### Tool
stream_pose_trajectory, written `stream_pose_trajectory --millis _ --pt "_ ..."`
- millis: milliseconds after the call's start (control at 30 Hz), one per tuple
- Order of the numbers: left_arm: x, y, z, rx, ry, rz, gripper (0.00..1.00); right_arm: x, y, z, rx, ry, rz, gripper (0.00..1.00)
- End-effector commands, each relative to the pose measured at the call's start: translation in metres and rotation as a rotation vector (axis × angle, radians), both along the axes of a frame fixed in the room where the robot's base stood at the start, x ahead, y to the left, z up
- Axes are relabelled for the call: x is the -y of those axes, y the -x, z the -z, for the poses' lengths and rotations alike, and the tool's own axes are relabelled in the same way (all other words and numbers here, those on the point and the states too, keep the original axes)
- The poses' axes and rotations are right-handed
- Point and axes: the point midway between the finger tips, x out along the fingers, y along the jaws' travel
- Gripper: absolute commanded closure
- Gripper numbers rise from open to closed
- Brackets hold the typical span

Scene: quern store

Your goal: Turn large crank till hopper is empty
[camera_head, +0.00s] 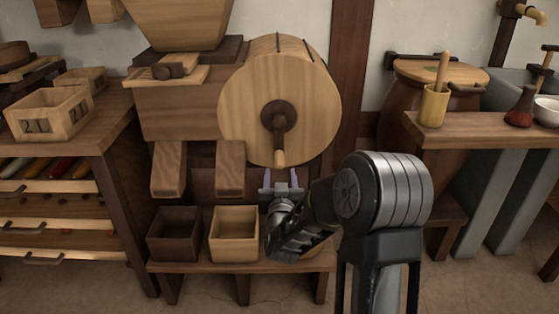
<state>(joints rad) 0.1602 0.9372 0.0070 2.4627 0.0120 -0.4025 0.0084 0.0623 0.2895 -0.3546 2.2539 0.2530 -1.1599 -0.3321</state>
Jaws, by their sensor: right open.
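The large crank (279,122) is a dark metal arm on a dark hub, set on the round wooden drum face (248,110). Its light wooden handle (279,157) hangs at the bottom of the arm. The wooden hopper (180,22) stands at the top left of the machine; its top is cut off and its contents do not show. My right gripper (281,180) is just below the crank handle, fingers pointing up, open and empty. It looks close to the handle, but I cannot tell whether they touch. My left gripper is out of view.
Two wooden chutes (169,168) slope down above a dark box (174,240) and a light box (236,240) on a low bench (205,268). A side table (490,127) at right holds a yellow cup (433,108). A numbered crate (49,114) stands at left.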

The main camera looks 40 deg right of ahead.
Motion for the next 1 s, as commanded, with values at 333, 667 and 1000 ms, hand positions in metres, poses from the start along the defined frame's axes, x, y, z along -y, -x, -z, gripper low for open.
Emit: stream_pose_trajectory --millis 333,667,1000 --pt "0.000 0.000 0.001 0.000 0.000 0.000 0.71 0.027 -0.034 0.000 0.001 0.001 0.002 0.49" --pt "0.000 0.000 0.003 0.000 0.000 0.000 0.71 0.041 -0.053 0.001 -0.001 -0.001 0.001 0.49" --pt "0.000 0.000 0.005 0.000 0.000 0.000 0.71 0.042 -0.055 0.000 -0.001 -0.001 0.001 0.51"
